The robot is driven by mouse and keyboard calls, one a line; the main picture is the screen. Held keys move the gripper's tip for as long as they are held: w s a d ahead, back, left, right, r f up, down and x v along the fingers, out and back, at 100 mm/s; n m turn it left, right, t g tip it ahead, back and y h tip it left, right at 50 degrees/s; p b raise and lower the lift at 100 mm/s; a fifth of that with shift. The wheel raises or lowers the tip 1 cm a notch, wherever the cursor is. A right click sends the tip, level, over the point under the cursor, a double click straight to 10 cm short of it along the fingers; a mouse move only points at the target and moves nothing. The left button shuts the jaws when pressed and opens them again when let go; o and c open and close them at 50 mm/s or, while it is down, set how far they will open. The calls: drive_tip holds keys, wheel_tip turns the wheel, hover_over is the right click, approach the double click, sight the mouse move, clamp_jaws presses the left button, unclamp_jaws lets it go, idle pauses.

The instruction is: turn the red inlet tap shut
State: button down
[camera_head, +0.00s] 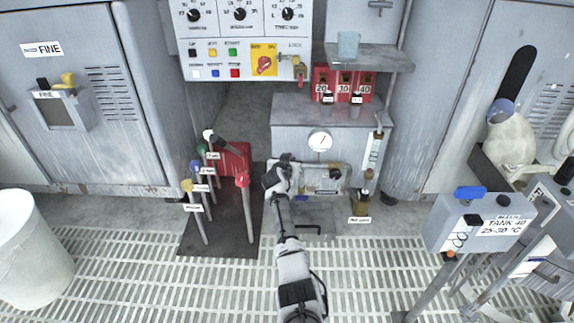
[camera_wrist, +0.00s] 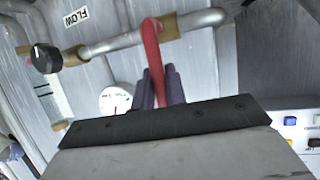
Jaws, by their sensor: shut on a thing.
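The red inlet tap (camera_wrist: 152,45) shows in the wrist view as a long red lever with a bent top, over a brass fitting on a grey pipe (camera_wrist: 115,44). The lever stands roughly crosswise to the pipe in that view. My gripper (camera_wrist: 160,76) is shut on the lever's lower part, with a dark purple finger on each side of it. In the head view my gripper (camera_head: 280,174) is at the left end of the pipework in front of the grey cabinet, and the red lever is hidden there behind my gripper and arm.
A black knob (camera_wrist: 45,58) sits near a FLOW label (camera_wrist: 76,17). The round gauge (camera_head: 320,140) is on the cabinet (camera_head: 290,117). Left of my arm stand several coloured levers on a dark mat (camera_head: 222,222). A tank console (camera_head: 480,222) stands at right.

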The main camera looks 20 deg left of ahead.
idle(0.4)
drive_tip(key=c, duration=1.4)
unclamp_jaws()
drive_tip(key=shift+c, duration=0.2)
